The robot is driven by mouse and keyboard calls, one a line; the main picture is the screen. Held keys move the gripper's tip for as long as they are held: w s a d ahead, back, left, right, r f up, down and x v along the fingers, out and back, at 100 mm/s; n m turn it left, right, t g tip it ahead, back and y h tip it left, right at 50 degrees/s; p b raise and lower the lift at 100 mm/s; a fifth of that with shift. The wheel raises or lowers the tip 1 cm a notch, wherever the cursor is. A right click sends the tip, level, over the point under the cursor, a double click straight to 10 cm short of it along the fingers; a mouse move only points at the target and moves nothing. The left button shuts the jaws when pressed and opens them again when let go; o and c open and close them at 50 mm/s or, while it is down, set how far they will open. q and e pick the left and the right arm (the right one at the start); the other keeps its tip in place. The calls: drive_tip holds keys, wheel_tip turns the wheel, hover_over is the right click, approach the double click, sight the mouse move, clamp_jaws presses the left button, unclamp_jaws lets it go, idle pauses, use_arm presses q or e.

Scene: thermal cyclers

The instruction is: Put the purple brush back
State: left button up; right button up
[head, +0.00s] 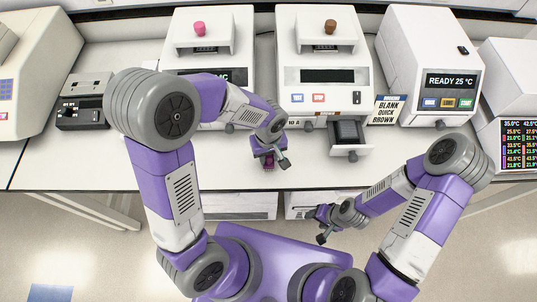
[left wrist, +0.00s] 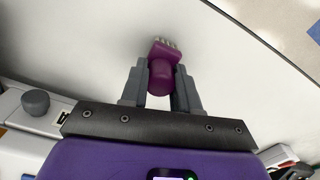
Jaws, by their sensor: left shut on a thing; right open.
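The purple brush (left wrist: 162,72) is between the two fingers of my left gripper (left wrist: 160,85) in the left wrist view. It has a rounded purple handle and short pale bristles at its far end. In the head view my left gripper (head: 270,158) is over the front part of the white bench, below the middle machine, and a bit of the brush (head: 268,167) shows at its fingers. I cannot tell whether the brush touches the bench. My right gripper (head: 317,227) is open and empty, in front of the bench edge.
The middle thermal cycler (head: 325,60) has a brown knob and an open drawer (head: 345,152) with a dark block. The left cycler (head: 210,45) has a pink knob. A third cycler (head: 430,65) reads READY 25 °C. A sign (head: 388,110) stands between machines. The bench front (head: 400,155) is mostly clear.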

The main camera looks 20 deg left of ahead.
use_arm(q)
drive_tip(key=o, duration=0.6)
drive_tip(key=shift+f, duration=0.2)
drive_tip(key=shift+c, duration=0.2)
drive_tip(key=o, duration=0.5)
drive_tip(key=shift+c, duration=0.2)
drive_tip(key=shift+r, duration=0.2)
drive_tip(key=shift+r, duration=0.35)
wheel_tip(320, 180, up, 11)
drive_tip(key=p, duration=0.2)
drive_tip(key=shift+r, duration=0.2)
